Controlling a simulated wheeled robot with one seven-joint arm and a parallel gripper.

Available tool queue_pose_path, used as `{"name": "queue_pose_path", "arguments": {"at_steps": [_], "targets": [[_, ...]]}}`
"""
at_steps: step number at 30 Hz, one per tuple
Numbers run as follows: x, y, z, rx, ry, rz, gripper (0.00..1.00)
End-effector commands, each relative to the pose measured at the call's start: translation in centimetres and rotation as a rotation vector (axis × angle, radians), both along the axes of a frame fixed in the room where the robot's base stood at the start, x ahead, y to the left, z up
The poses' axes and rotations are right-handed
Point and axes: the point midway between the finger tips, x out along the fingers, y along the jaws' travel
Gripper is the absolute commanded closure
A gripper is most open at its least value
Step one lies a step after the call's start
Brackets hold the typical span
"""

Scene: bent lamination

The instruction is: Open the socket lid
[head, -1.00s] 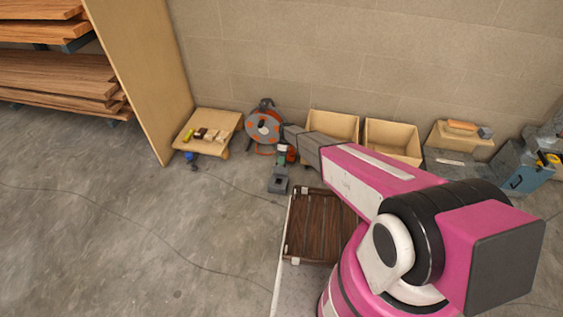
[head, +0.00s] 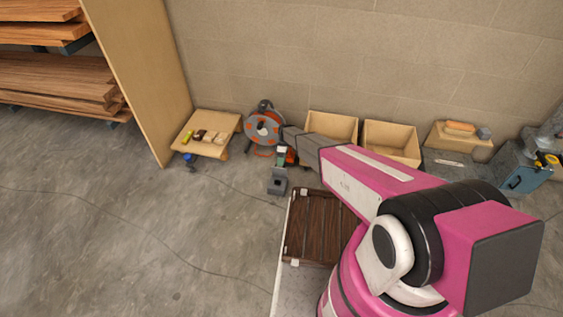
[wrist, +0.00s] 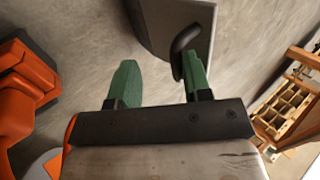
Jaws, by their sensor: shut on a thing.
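The socket box (head: 277,186) is a small grey block on the floor in the head view, left of the brown slatted crate. In the wrist view a grey panel, which looks like the socket lid (wrist: 158,22), stands tilted at the top. Its black curved handle (wrist: 184,37) reaches down beside the right green finger. The exact contact is hard to see, and a gap shows by the left finger. In the head view my gripper (head: 282,152) is small, just above the box.
An orange and black item (wrist: 30,85) is close at left in the wrist view. The cable reel (head: 264,127) stands behind my gripper. A low wooden table (head: 214,146) with small blocks is at left. Wooden bins (head: 390,142) line the wall. The floor at left is mostly clear.

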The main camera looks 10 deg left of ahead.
Motion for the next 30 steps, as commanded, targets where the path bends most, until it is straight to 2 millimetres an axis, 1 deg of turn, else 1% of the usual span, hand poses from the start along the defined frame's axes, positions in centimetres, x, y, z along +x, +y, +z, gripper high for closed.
{"name": "queue_pose_path", "arguments": {"at_steps": [1,5,8,11,13,14,15,17,18,24,30], "targets": [[-0.4,0.0,-0.8,-0.002,0.001,0.001,0.63],[-0.5,0.0,-0.7,-0.001,0.001,0.001,0.63],[-0.5,0.0,0.0,-0.001,0.001,0.001,0.63],[-0.4,0.0,1.5,0.0,0.0,0.0,0.63],[-0.3,0.0,3.1,0.001,-0.002,0.0,0.63],[-0.2,0.0,3.9,0.001,-0.002,0.0,0.65],[-0.2,0.0,4.9,0.002,-0.003,0.0,0.69],[-1.5,0.8,5.8,0.004,0.0,0.001,0.68],[-2.2,1.2,6.4,0.006,0.0,0.001,0.63],[-5.4,3.1,8.3,0.003,-0.001,0.001,0.63],[-8.0,4.8,10.0,0.003,-0.001,0.001,0.63]]}}
